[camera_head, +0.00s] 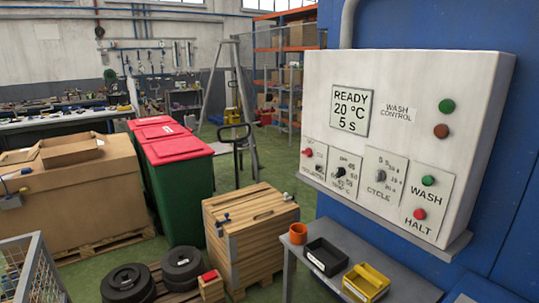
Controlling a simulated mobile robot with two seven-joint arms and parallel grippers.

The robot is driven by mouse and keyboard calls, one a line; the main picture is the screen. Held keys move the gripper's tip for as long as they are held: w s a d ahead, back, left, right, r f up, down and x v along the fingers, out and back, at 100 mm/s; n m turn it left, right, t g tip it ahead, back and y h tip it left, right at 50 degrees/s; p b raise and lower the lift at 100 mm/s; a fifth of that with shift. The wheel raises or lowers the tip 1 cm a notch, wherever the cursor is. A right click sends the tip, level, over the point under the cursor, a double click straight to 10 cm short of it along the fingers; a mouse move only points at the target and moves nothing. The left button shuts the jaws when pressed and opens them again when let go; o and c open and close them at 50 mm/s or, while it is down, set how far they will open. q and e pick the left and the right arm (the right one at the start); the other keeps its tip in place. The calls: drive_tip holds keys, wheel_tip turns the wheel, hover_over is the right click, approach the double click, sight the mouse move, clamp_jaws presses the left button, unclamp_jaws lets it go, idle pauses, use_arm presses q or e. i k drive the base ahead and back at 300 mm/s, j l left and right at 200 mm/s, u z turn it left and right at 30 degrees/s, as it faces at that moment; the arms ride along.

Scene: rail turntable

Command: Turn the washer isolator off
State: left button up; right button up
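The white wash control box (430,80) is mounted on the blue wall at the right. Its display (351,110) reads READY, 20 °C, 5 s. At the box's lower left is a small plate with a red switch (308,152), whose label looks like "isolator" but is too small to read surely. I cannot tell the switch's position. Neither of my grippers is in view.
Temperature (340,172) and cycle (380,175) dials, a green WASH button (428,180) and a red HALT button (420,214) sit beside the switch. Below, a grey table (310,275) holds bins. A wooden crate (255,245) stands left of it.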

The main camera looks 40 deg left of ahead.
sight(308, 153)
drive_tip(key=u, duration=1.2)
drive_tip(key=i+j+z, duration=0.2)
drive_tip(key=i+j, duration=0.85)
drive_tip(key=i+l, duration=0.05)
drive_tip(key=i, duration=0.05)
